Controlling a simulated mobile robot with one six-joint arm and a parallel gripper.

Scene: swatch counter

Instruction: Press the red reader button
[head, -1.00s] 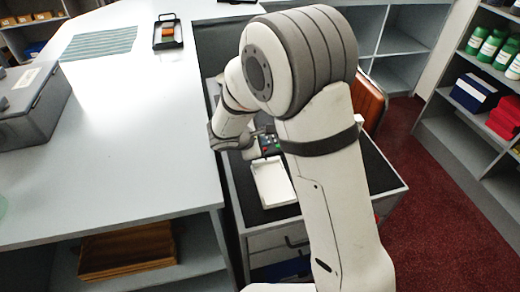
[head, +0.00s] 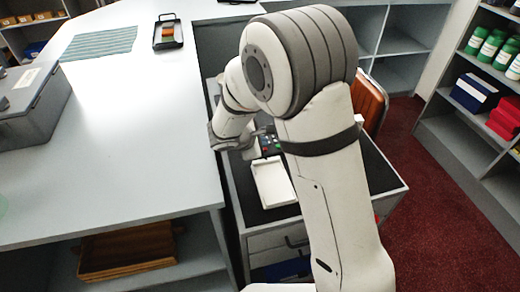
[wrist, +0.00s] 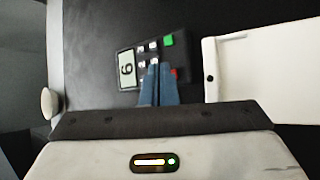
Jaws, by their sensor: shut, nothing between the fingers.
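The reader (wrist: 140,65) is a dark keypad with a pale display showing one digit, several light keys, a green button (wrist: 168,40) and the red button (wrist: 174,74). My gripper (wrist: 157,66) is shut and empty, its blue fingers over the reader's keys. The fingertips lie just left of the red button in the wrist view, and the right finger hides part of it. I cannot tell whether the fingertips touch the reader. In the head view the reader (head: 270,143) shows small beside my arm, which hides part of it.
A white tray (wrist: 255,70) lies right of the reader on the black top of a drawer unit (head: 240,188). A pale counter (head: 130,130) stands to the left, with a grey case (head: 28,105), a striped cloth (head: 100,43) and a small black tray (head: 157,42).

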